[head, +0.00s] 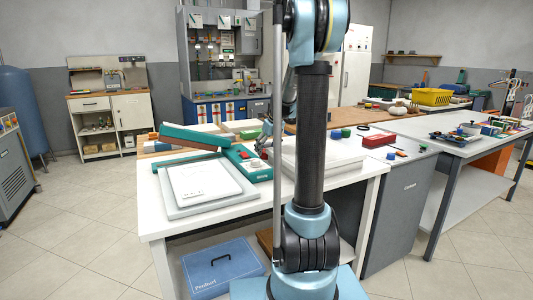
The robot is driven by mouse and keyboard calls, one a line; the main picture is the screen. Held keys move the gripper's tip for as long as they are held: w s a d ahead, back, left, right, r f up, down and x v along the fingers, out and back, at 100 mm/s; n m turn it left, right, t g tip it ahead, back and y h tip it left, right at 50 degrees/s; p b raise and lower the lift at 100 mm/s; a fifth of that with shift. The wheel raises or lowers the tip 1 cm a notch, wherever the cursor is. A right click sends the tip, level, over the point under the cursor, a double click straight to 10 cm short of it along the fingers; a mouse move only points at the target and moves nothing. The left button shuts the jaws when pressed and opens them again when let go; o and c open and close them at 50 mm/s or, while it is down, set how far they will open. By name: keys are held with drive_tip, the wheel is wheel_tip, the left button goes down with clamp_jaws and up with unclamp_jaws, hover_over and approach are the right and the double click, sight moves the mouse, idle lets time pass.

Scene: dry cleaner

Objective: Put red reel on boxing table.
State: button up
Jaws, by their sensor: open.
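I cannot clearly make out a red reel; parts of the scene are hidden behind my arm. A white table (155,220) stands in front of me with flat boxes on it, and it may be the boxing table. My gripper (265,143) shows small and dark, partly behind my arm, over the far part of this table beside a teal box (250,168). It is open, and I see nothing held in it. A red box (379,139) sits on the grey-fronted counter to the right; it looks like a box rather than a reel.
A white-grey tray with paper (180,210) lies at the table's left front. A pale stack (345,155) lies to the right. Small blue and green pieces (346,132) sit behind it. A blue case (220,270) is under the table. Floor at left is clear.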

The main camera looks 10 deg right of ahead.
drive_tip(key=v, duration=1)
drive_tip(key=shift+s+r, duration=0.1)
drive_tip(key=shift+r, duration=0.1)
